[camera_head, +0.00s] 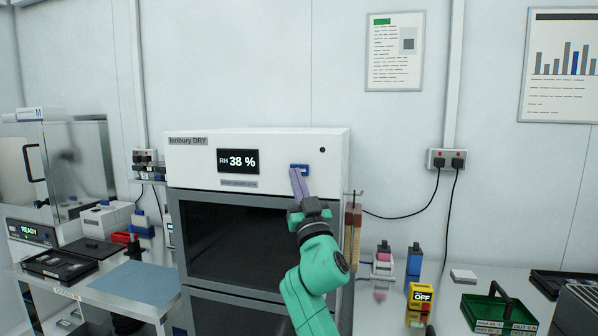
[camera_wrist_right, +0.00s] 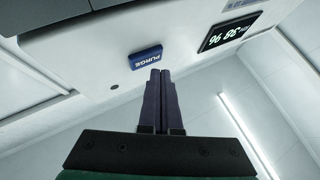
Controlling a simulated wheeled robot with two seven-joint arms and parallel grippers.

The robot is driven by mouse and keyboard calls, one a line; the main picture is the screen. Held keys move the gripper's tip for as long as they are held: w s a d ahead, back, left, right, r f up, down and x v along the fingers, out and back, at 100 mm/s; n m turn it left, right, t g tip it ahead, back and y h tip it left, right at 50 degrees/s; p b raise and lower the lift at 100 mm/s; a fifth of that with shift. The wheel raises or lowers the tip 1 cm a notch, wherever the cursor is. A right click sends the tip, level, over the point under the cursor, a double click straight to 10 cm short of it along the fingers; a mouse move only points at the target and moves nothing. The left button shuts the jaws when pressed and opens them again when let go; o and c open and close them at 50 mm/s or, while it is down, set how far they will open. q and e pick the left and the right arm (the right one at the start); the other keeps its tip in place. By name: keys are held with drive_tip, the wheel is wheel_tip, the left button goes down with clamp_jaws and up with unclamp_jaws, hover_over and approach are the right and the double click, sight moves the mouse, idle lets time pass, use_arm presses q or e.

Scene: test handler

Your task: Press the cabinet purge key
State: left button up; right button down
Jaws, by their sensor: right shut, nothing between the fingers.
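The blue purge key (camera_head: 303,168) is on the white upper front of the dry cabinet (camera_head: 190,160), right of its display. In the right wrist view the key (camera_wrist_right: 145,57) shows the word PURGE upside down. My right gripper (camera_head: 294,171) is shut and empty, its fingers pointing up at the key. Its tips (camera_wrist_right: 160,72) lie very close beside the key's edge in the right wrist view. I cannot tell whether they touch it. The tips cover part of the key's left side in the head view. My left gripper is not in view.
The cabinet's display (camera_head: 238,162) reads RH 38 %. A small dark round spot (camera_head: 322,150) is right of the key. Dark-windowed doors (camera_head: 240,240) are below the panel. A green tray (camera_head: 490,312) and a yellow block marked OFF (camera_head: 421,295) are on the right bench.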

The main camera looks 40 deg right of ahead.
drive_tip(key=shift+d, duration=0.15)
drive_tip(key=shift+w+d, duration=0.25)
drive_tip(key=shift+w+d, duration=0.2)
drive_tip(key=shift+d, duration=0.1)
idle(0.6)
drive_tip(key=shift+a, duration=0.1)
drive_tip(key=shift+s+a, duration=0.45)
drive_tip(key=shift+a, duration=0.1)
drive_tip(key=shift+a, duration=0.1)
drive_tip(key=s+a, duration=0.1)
drive_tip(key=a, duration=0.1)
drive_tip(key=s+a, duration=0.2)
idle(0.5)
drive_tip(key=shift+w, duration=0.1)
idle(0.5)
